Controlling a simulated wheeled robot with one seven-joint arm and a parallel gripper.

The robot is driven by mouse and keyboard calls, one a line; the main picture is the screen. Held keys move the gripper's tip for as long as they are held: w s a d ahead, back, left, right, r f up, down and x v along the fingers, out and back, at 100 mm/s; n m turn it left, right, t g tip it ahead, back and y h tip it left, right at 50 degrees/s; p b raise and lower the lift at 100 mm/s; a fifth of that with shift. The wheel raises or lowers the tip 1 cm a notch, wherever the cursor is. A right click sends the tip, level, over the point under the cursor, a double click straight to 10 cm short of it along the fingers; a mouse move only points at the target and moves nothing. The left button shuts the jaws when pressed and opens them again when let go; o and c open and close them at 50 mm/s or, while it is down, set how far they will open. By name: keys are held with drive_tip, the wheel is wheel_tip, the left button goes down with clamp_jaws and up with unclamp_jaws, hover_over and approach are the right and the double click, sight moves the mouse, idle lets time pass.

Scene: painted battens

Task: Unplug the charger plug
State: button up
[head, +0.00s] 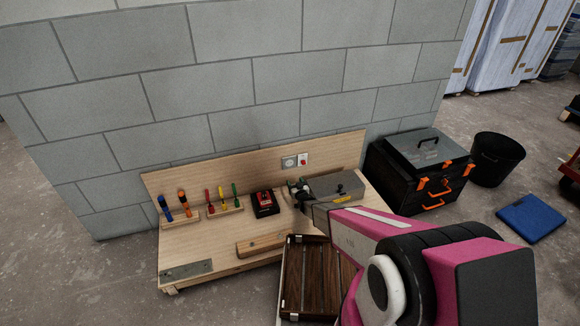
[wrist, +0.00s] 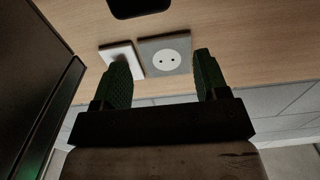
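A grey wall socket (wrist: 166,59) with a round white face and two dark holes shows in the wrist view; no plug sits in it. It also shows in the head view (head: 289,161) on the wooden backboard. My gripper (wrist: 162,72) is open, its two green fingers apart and nothing between them. In the head view my gripper (head: 298,187) is above the bench, below and in front of the socket. A black rounded thing (wrist: 140,6) is cut off at the top of the wrist view; I cannot tell whether it is the charger plug. A red and black device (head: 265,202) stands on the bench.
A grey box (head: 334,185) stands close right of my gripper. Screwdrivers (head: 222,198) stand in racks at left. A wooden block (head: 262,244) lies in front.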

drive_tip(key=shift+s+f, duration=0.2)
approach(289, 163)
drive_tip(key=x, duration=0.7)
drive_tip(key=shift+w+f, duration=0.2)
drive_tip(key=shift+w, duration=0.2)
drive_tip(key=v, duration=0.9)
drive_tip(key=s+d+r+m+g+h, duration=0.25)
drive_tip(key=s+d+r+g, duration=0.2)
drive_tip(key=d+r, duration=0.3)
drive_tip(key=s+d+r+m+g+h, duration=0.1)
drive_tip(key=s+d+r+g+h, duration=0.3)
drive_tip(key=s+d+r, duration=0.3)
drive_tip(key=s+d+r+g, duration=0.2)
drive_tip(key=s+d+r, duration=0.1)
drive_tip(key=s, duration=0.4)
drive_tip(key=s+d+r+g, duration=0.3)
drive_tip(key=s+r, duration=0.2)
drive_tip(key=s, duration=0.2)
drive_tip(key=s+d+r+m+g, duration=0.1)
drive_tip(key=s+d+r+g, duration=0.2)
drive_tip(key=s+r, duration=0.2)
drive_tip(key=shift+s, duration=0.95)
